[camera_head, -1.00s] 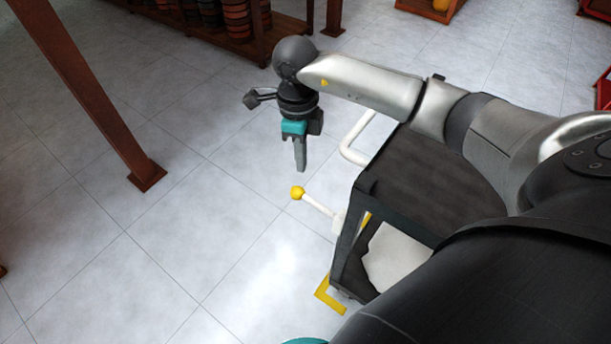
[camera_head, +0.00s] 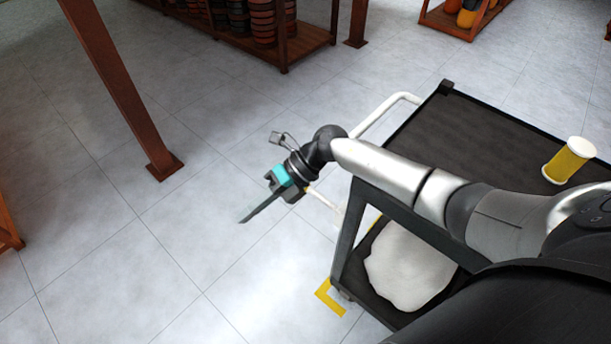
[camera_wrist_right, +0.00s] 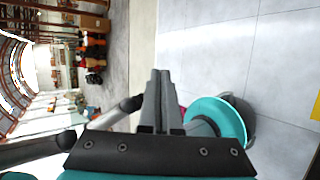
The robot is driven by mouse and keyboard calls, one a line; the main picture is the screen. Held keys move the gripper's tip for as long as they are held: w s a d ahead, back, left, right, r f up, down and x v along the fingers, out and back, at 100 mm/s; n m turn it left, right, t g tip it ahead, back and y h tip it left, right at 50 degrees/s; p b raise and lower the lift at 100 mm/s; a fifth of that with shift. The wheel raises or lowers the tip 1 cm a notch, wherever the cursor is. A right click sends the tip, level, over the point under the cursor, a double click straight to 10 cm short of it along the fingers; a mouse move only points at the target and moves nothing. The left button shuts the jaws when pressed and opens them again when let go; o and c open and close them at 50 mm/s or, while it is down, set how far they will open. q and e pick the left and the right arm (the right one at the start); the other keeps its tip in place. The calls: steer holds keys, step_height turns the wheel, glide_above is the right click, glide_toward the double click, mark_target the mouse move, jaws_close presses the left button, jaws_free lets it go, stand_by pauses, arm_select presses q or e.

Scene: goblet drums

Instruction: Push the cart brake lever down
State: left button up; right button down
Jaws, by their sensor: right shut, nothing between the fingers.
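The dark cart (camera_head: 440,130) stands at the right in the head view, with a white push handle (camera_head: 385,108) at its far end. The brake lever (camera_head: 325,200) is a white rod sticking out from the cart's near left corner. Its yellow knob is hidden behind my right gripper. My right gripper (camera_head: 244,219) is shut and empty, its fingers pointing down and left past the lever's end. I cannot tell whether it touches the lever. The shut fingers also show in the right wrist view (camera_wrist_right: 161,75), where the lever is not visible. My left gripper is not in view.
A yellow corner mark (camera_head: 326,295) is on the floor. A brown post (camera_head: 120,90) stands at the left. The floor between is clear.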

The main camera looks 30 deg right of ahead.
steer(key=w+d+f+m+t+b, duration=0.1)
steer(key=w+d+f+m+t, duration=0.1)
steer(key=f+m+t, duration=0.5)
steer(key=w+d+f+m+t+b, duration=0.1)
steer(key=w+d+f+m+t, duration=0.3)
steer(key=m, duration=0.6)
steer(key=s+d+f+m+g+h, duration=0.1)
steer(key=s+d+f+m+h, duration=0.2)
steer(key=s+f, duration=0.4)
steer(key=s+d+f+m+g+h+b, duration=0.1)
steer(key=s+d+f+m+h, duration=0.2)
steer(key=f, duration=0.9)
steer(key=shift+s+d+f+m+h, duration=0.25)
steer(key=shift+s+m+h, duration=1.25)
steer(key=shift+s+m, duration=1.2)
steer(key=shift+w, duration=0.1)
